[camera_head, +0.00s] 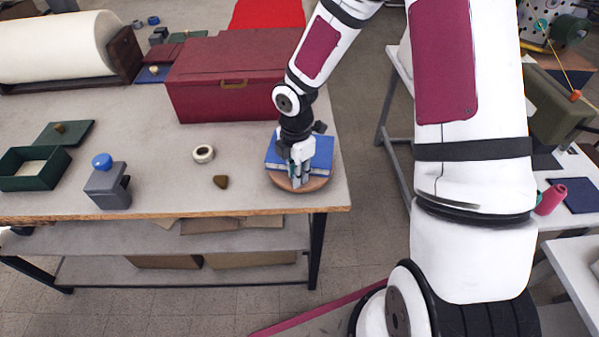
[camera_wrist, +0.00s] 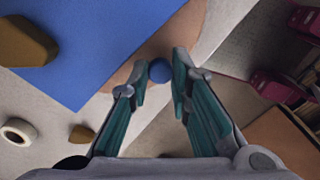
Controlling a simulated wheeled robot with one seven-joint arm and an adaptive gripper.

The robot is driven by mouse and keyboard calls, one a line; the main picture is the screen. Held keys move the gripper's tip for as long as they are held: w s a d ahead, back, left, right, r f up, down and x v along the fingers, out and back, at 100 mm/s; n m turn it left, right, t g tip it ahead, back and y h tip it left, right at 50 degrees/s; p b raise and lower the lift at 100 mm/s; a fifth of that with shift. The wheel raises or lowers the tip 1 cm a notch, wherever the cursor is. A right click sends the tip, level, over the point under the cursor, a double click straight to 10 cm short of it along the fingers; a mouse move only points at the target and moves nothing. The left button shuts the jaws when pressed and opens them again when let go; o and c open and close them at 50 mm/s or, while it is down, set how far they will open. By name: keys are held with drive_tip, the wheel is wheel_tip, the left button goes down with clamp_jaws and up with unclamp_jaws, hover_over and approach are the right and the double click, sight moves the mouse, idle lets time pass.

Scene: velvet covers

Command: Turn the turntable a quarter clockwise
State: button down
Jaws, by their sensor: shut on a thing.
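The turntable (camera_head: 318,183) is a round brown wooden disc at the right front corner of the workbench. A flat blue book-like block (camera_head: 322,152) lies on it; the blue face (camera_wrist: 85,40) fills the upper left of the wrist view. A small round blue knob (camera_wrist: 159,71) sits near the disc's edge in the wrist view. My gripper (camera_wrist: 162,84) is shut on this knob, one teal-padded finger on each side. In the head view my gripper (camera_head: 299,178) points down over the disc's front part and hides some of it and the block.
A dark red chest (camera_head: 220,100) stands behind and left of the turntable. A white ring (camera_head: 203,154) and a brown wedge (camera_head: 221,182) lie to its left. Further left are a grey block device (camera_head: 108,190) and a green tray (camera_head: 32,182). The bench's right edge is close.

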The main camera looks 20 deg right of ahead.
sight(273, 155)
drive_tip(key=shift+w+a+m+b, duration=0.15)
drive_tip(key=shift+w+a+m, duration=0.35)
drive_tip(key=shift+m, duration=0.45)
drive_tip(key=shift+w+a+m+b, duration=0.15)
drive_tip(key=shift+w+a+m, duration=0.3)
drive_tip(key=shift+m, duration=0.5)
drive_tip(key=shift+w+a+m+b, duration=0.25)
drive_tip(key=shift+w+a+m, duration=0.2)
drive_tip(key=shift+m, duration=0.5)
drive_tip(key=shift+w+a+m+b, duration=0.3)
drive_tip(key=shift+w+m, duration=0.2)
drive_tip(key=shift+m, duration=0.45)
drive_tip(key=shift+w+a+m+b, duration=0.15)
drive_tip(key=shift+w+m+b, duration=0.2)
drive_tip(key=shift+w+m, duration=0.5)
drive_tip(key=shift+w+a+m+b, duration=0.1)
drive_tip(key=shift+w+m+b, duration=0.25)
drive_tip(key=shift+m, duration=0.8)
drive_tip(key=shift+w+d+m+b, duration=0.1)
drive_tip(key=shift+w+m+b, duration=0.25)
drive_tip(key=shift+w+m, duration=0.45)
drive_tip(key=shift+w+d+m+b, duration=0.1)
drive_tip(key=shift+w+m+b, duration=0.3)
drive_tip(key=shift+m, duration=0.7)
drive_tip(key=shift+w, duration=0.2)
drive_tip(key=c, duration=1.8)
unclamp_jaws()
drive_tip(key=shift+o, duration=0.2)
